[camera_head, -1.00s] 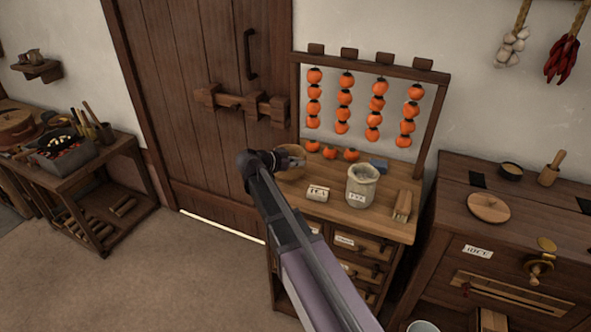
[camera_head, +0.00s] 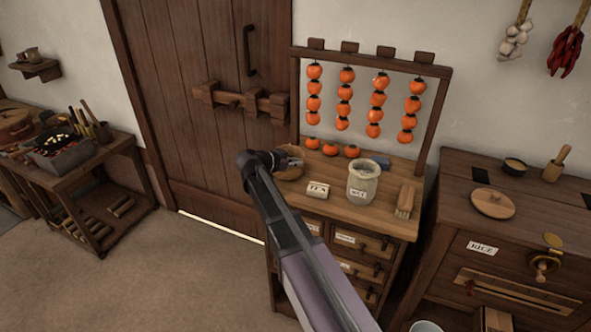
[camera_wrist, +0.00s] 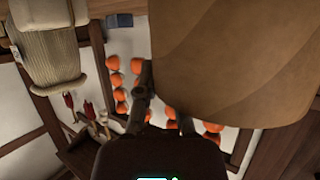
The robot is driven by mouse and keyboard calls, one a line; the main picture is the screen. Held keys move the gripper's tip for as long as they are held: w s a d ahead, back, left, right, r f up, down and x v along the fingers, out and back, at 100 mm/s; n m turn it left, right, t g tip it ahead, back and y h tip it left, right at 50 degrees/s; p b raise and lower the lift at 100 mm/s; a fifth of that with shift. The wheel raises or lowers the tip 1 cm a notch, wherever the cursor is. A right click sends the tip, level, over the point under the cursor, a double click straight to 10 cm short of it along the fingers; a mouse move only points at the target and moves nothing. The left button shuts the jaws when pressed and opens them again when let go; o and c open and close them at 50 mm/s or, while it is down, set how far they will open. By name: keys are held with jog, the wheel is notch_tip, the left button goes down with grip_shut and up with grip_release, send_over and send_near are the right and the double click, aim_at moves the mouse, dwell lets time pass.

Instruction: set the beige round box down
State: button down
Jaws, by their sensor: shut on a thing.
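The beige round box (camera_head: 290,174) is at the left end of the persimmon stand's wooden top (camera_head: 334,208), partly hidden by my wrist. In the wrist view the box (camera_wrist: 235,60) is large and close, filling the upper right. My gripper (camera_head: 294,161) is at the box, and its dark fingers (camera_wrist: 152,100) in the wrist view are shut on it. The far finger is mostly hidden behind the box. I cannot tell whether the box's base touches the wood.
A bolted door (camera_head: 200,90) is at the left.

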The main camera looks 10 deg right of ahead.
jog(key=shift+f, duration=0.45)
jog(key=c, duration=0.8)
grip_release()
jog(key=shift+r, duration=0.1)
jog(key=shift+r, duration=0.15)
jog(key=shift+s+a+r, duration=0.15)
jog(key=shift+a, duration=0.2)
jog(key=p+v, duration=0.4)
jog(key=v, duration=0.7)
jog(key=shift+s, duration=0.1)
